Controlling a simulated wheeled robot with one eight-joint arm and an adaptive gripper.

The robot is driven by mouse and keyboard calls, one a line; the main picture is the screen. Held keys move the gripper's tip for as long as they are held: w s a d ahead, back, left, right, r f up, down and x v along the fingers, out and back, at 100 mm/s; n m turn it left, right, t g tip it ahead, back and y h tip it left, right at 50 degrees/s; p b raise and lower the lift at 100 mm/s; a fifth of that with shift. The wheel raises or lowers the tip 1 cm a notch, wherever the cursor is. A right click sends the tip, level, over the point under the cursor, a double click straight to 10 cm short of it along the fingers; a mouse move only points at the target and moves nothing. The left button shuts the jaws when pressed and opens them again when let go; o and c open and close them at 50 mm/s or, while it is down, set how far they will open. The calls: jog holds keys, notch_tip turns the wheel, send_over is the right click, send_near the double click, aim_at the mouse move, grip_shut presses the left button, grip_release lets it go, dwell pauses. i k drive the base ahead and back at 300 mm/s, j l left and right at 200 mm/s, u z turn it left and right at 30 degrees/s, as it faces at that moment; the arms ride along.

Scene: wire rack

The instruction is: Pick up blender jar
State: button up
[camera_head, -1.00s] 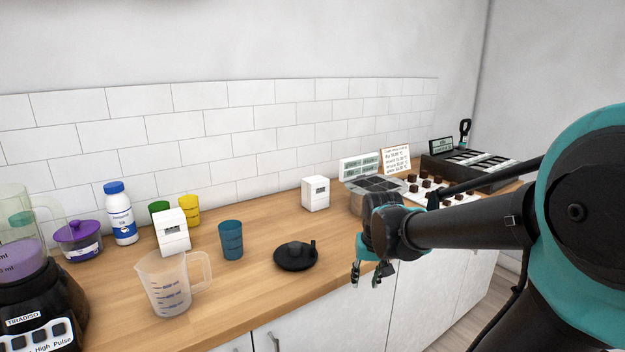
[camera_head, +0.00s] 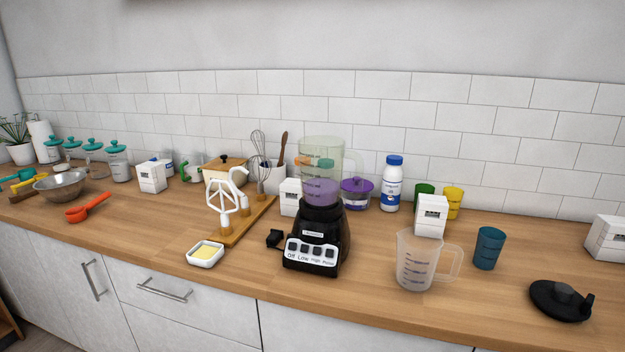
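The blender jar (camera_head: 323,160) is clear and greenish, with purple contents in its lower part. It sits upright on the black blender base (camera_head: 318,236), which has a row of buttons on its front. The jar's top looks uncovered. A black round lid (camera_head: 561,300) lies on the counter at the far right. My gripper is not in view now, so its distance from the jar does not show.
A clear measuring jug (camera_head: 414,262) and a blue cup (camera_head: 488,248) stand right of the blender. A white butter dish (camera_head: 205,254) and a wooden board with white beaters (camera_head: 228,207) are to its left. A purple-lidded container (camera_head: 356,194) stands close behind it.

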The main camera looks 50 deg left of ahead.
aim_at(322, 158)
jog(key=u, duration=1.9)
